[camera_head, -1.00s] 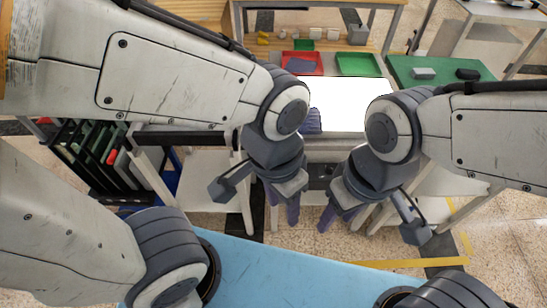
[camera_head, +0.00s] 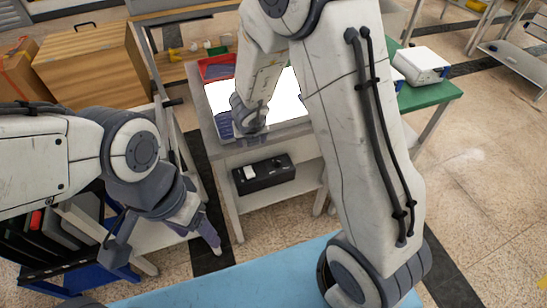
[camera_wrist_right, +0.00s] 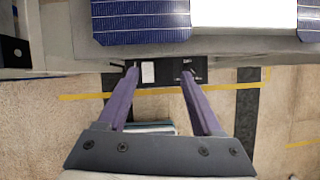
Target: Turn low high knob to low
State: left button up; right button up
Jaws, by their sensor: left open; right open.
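A black control box (camera_head: 263,173) with a white label is mounted under the front of the light table. In the right wrist view the box (camera_wrist_right: 160,80) lies beyond and between my purple fingertips, and a small dark knob-like detail (camera_wrist_right: 186,62) shows at its right; its setting is too small to read. My right gripper (camera_wrist_right: 159,78) is open and empty, its fingers pointing toward the box. In the head view its fingers are hidden by my right wrist. My left gripper (camera_head: 208,238) is open and empty, low at the left of the table.
The bright light table (camera_head: 283,97) carries dark blue gridded cells (camera_wrist_right: 141,22) near its front edge. A red tray (camera_head: 217,68) sits behind it. A white device (camera_head: 421,65) stands on a green mat (camera_head: 432,94) at right. A wooden crate (camera_head: 95,65) stands at back left.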

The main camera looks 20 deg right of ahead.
aim_at(277, 161)
jog(key=d+f+m+b, duration=0.1)
jog(key=d+f+m, duration=0.1)
jog(key=f, duration=0.2)
jog(key=w+d+f+m+g+h+b, duration=0.1)
jog(key=d+f+m, duration=0.2)
jog(key=f, duration=0.2)
jog(key=d+f+m+h+b, duration=0.1)
jog(key=d+f+m+b, duration=0.1)
jog(key=f, duration=0.3)
jog(key=shift+w+d+g, duration=0.25)
jog(key=shift+d+g, duration=0.15)
jog(key=shift+d, duration=0.1)
grip_shut()
